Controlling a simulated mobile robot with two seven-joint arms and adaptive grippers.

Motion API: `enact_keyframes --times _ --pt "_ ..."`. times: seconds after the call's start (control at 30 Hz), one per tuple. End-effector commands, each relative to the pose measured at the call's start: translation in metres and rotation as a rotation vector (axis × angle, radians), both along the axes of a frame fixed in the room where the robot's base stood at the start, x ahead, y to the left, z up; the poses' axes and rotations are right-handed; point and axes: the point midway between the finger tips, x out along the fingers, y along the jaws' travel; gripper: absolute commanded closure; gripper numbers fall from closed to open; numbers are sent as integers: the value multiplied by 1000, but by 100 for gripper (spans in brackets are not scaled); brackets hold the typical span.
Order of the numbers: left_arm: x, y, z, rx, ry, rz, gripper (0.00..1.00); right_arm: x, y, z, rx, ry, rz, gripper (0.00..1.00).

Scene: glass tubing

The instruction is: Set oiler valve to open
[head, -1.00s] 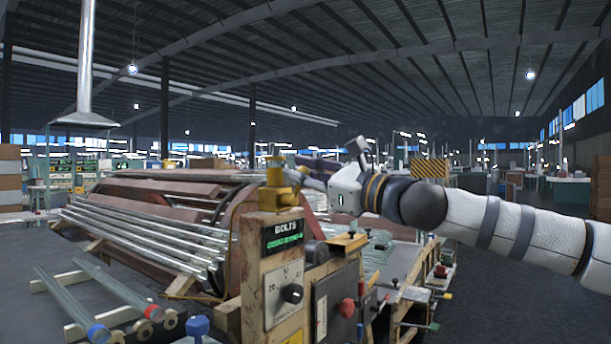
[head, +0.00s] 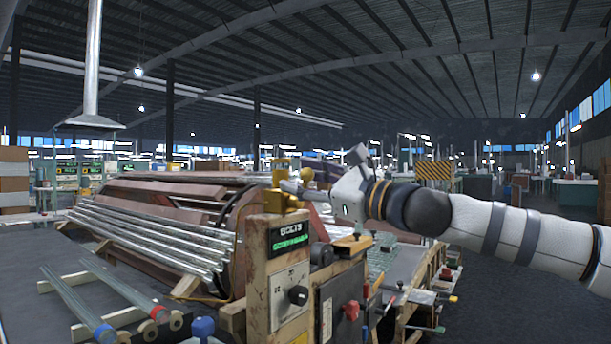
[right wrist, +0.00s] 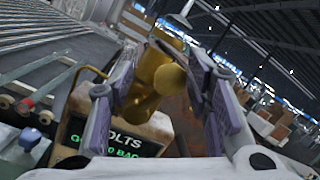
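The brass-yellow oiler valve (head: 280,201) stands on top of the worn control box, left of centre in the head view. In the right wrist view the valve (right wrist: 150,92) shows a rounded knob facing the camera, between the two purple finger pads. My right gripper (head: 303,182) is at the valve, reaching in from the right. Its fingers (right wrist: 172,95) are apart, on either side of the brass knob; I cannot tell whether either pad touches it. The valve's lever position is not clear. My left gripper is not in view.
The control box (head: 258,262) has a green-lit display and a black dial. A red knob (head: 351,310) sits on the panel beside it. Glass tubes (head: 150,240) lie along the machine at left. Open floor (head: 500,280) lies at right.

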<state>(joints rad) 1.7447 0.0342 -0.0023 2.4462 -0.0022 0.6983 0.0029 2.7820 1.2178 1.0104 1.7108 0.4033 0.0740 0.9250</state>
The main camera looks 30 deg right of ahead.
Motion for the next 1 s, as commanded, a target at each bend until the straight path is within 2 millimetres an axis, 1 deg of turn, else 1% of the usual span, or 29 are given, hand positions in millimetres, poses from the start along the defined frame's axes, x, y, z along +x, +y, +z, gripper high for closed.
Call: enact_keyframes --times 0.4,0.47,0.53,0.57,0.67,0.7,0.77,0.8,0.93,0.97,1.0 --pt "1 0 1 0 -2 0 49 -1 -2 6 2 -9 -4 53" --pt "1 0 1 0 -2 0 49 -1 -3 6 25 0 -5 53" --pt "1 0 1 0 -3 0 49 1 -7 6 109 34 -6 53" --pt "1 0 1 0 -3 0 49 2 -10 5 166 58 -7 53" --pt "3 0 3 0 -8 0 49 7 -22 1 433 168 -8 53" --pt "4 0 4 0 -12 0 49 8 -28 -2 558 219 -10 53" --pt "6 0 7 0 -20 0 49 10 -34 -7 741 295 -10 53" --pt "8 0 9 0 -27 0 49 12 -37 -11 861 345 -10 53" --pt "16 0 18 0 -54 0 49 14 -44 -27 1245 503 -10 53" --pt "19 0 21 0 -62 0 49 13 -45 -32 1335 541 -10 53" --pt "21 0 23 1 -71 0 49 1 -49 -30 1339 536 -7 53"
